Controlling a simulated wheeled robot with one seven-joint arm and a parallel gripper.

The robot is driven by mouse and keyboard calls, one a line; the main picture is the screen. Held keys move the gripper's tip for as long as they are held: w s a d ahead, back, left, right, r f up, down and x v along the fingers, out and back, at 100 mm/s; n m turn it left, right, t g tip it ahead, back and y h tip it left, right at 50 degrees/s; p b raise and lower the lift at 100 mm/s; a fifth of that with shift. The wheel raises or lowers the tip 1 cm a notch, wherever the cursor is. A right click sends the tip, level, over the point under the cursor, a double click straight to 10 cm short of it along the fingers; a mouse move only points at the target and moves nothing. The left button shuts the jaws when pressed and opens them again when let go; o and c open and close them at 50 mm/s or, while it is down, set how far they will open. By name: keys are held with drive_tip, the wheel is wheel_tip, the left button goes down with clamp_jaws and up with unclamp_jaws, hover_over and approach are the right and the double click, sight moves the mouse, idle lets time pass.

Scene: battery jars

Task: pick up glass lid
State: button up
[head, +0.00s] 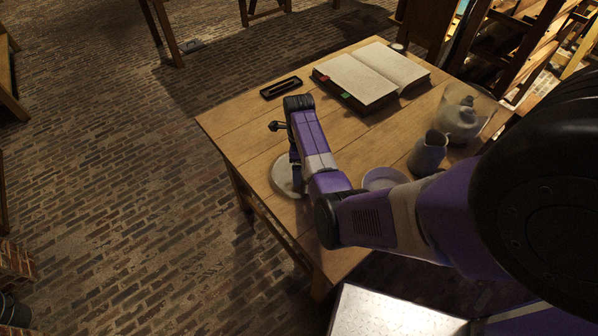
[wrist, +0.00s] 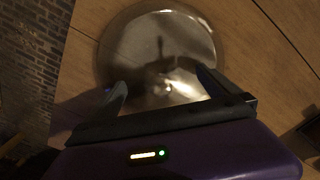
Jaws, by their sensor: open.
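The glass lid (wrist: 150,45) is a round, shiny, see-through disc in the wrist view, lying on the wooden table, with a darker raised shape near its middle. In the head view the lid (head: 281,179) is a pale disc near the table's left edge, partly hidden by my arm. My gripper (wrist: 163,88) is open above the lid, its two fingers spread over the lid's near part. In the head view my gripper (head: 296,180) points down at the lid, and its fingertips are hard to make out. I cannot tell whether the fingers touch the lid.
A small bowl (head: 385,177), a grey pitcher (head: 428,155) and a teapot (head: 459,122) stand to the right on the table (head: 240,130). An open book (head: 365,82) and a black pen tray (head: 281,88) lie farther back. The table's left edge is close to the lid.

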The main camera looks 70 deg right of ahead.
drive_tip(key=shift+f, duration=0.1)
drive_tip(key=shift+c, duration=0.4)
drive_tip(key=shift+s, duration=0.1)
clamp_jaws()
drive_tip(key=shift+f, duration=0.1)
